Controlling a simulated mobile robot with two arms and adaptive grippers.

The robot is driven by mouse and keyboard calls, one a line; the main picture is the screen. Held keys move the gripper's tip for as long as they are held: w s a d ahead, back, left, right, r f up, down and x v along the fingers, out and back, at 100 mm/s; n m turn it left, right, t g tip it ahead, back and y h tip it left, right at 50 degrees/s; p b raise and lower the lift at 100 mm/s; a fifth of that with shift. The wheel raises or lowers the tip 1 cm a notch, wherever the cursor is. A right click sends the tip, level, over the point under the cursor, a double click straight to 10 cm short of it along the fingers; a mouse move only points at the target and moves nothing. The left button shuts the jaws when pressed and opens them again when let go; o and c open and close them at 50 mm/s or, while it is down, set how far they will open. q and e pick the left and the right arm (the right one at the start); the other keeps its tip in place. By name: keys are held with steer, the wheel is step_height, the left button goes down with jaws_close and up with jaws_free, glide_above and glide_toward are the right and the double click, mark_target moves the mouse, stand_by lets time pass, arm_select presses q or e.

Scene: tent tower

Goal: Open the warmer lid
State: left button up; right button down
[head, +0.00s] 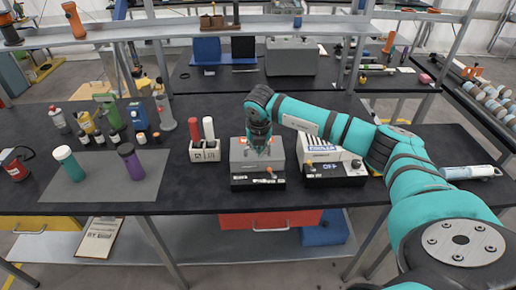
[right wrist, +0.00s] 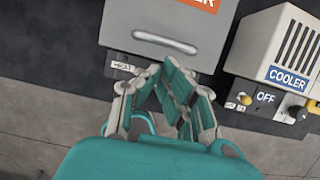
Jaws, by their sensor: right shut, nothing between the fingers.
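The warmer (head: 240,158) is a grey box on a black base with an orange knob, on the dark bench at the centre of the head view. In the right wrist view its grey lid (right wrist: 125,22) looks shut, with a pale bar handle (right wrist: 165,43) near the front edge and part of an orange label. My right gripper (head: 259,148) is over the warmer in the head view and hides part of it. In the right wrist view this gripper (right wrist: 172,80) is shut and empty, its fingertips just below the handle in the picture. I cannot tell whether they touch the warmer. My left gripper is not in view.
The white cooler (head: 318,150) stands close on the warmer's right. A white holder (head: 204,153) with red and white sticks stands on its left. Bottles and tumblers (head: 131,162) stand further left. A shelf (head: 190,30) runs above the back of the bench.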

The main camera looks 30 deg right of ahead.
mark_target(257, 160)
steer(key=b+x, duration=0.2)
steer(key=x, duration=0.2)
steer(key=shift+w+f, duration=0.15)
steer(key=shift+f, duration=0.25)
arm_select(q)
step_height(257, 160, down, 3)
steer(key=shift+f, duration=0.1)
arm_select(e)
steer(key=shift+r, duration=0.1)
